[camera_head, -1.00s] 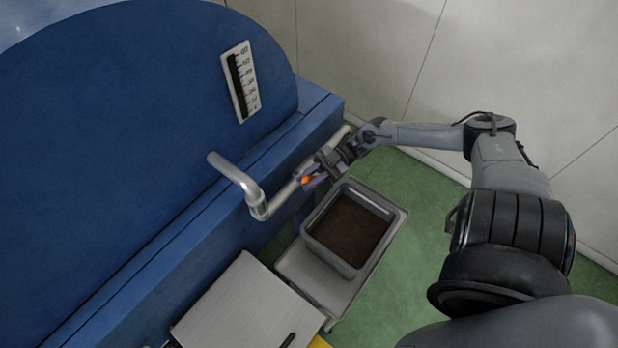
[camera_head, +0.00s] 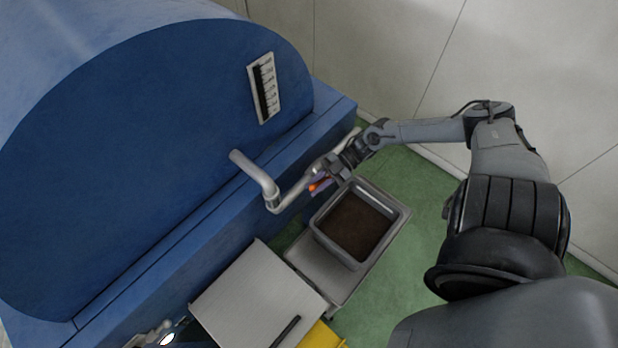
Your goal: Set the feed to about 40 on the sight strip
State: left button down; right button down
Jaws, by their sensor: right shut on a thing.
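The sight strip (camera_head: 264,88) is a white plate with a dark column and small marks on the front of the blue machine (camera_head: 150,135); its figures are too blurred to read. A grey pipe (camera_head: 255,172) comes out of the machine below it, bends at an elbow, and joins a metal bar (camera_head: 292,194) slanting up to the right. My right gripper (camera_head: 322,180) is shut on this bar, right of the elbow. An orange spot shows at its fingers, which partly hide the bar.
A grey bin (camera_head: 325,238) with dark brown contents stands on a grey stand below my right gripper. A flat grey surface (camera_head: 228,300) with a dark handle is at bottom centre, beside a yellow piece (camera_head: 322,336). Green floor is open to the right.

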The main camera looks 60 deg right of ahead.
dwell(0.3)
jog(key=c, duration=1.1)
grip_release()
jog(key=shift+d, duration=0.1)
jog(key=v, duration=1)
jog(key=shift+s+d, duration=0.25)
jog(key=shift+a+r+p, duration=0.1)
jog(key=shift+r+p, duration=0.1)
jog(key=shift+p, duration=0.15)
